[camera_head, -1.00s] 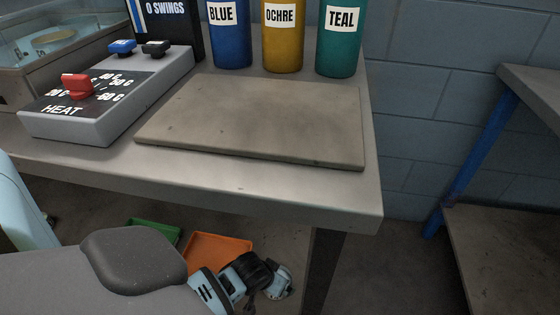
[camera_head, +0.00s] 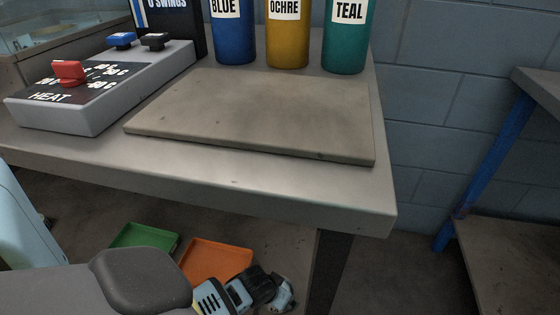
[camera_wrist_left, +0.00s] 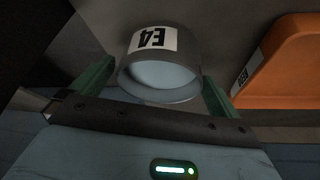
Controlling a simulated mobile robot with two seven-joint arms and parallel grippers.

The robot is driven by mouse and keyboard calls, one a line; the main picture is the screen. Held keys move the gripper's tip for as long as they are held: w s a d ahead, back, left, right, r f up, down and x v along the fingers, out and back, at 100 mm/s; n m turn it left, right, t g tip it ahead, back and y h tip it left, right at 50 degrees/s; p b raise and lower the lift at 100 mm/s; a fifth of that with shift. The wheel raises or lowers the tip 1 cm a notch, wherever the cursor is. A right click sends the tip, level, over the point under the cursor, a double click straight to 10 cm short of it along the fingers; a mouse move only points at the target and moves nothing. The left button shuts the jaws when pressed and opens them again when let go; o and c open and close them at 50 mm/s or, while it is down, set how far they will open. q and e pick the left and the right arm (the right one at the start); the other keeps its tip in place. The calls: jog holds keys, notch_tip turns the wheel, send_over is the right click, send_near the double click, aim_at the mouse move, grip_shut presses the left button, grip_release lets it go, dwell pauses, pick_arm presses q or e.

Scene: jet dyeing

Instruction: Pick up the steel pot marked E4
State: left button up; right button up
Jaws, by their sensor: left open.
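The steel pot (camera_wrist_left: 160,75) shows in the left wrist view, with a white label reading E4, upside down in the picture. Its open mouth faces the camera and its inside looks pale. My left gripper (camera_wrist_left: 157,88) is open, with one green finger on each side of the pot. I cannot tell whether the fingers touch it. In the head view my left wrist is low, below the table edge, and the pot is not visible there. My right gripper is in neither view.
An orange tray (camera_head: 215,262) and a green tray (camera_head: 145,237) lie below the table (camera_head: 230,180). On top are a HEAT control box (camera_head: 95,115), a bare board (camera_head: 255,115) and blue, ochre and teal bottles (camera_head: 345,45). A blue-legged bench stands at right.

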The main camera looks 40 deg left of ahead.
pick_arm(q)
jog(key=shift+w+f, duration=0.2)
jog(key=shift+f, duration=0.45)
jog(key=shift+w, duration=0.1)
jog(key=c, duration=0.9)
jog(key=shift+r, duration=0.1)
jog(key=c, duration=0.4)
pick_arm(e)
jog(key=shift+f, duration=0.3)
pick_arm(q)
jog(key=shift+r, duration=0.1)
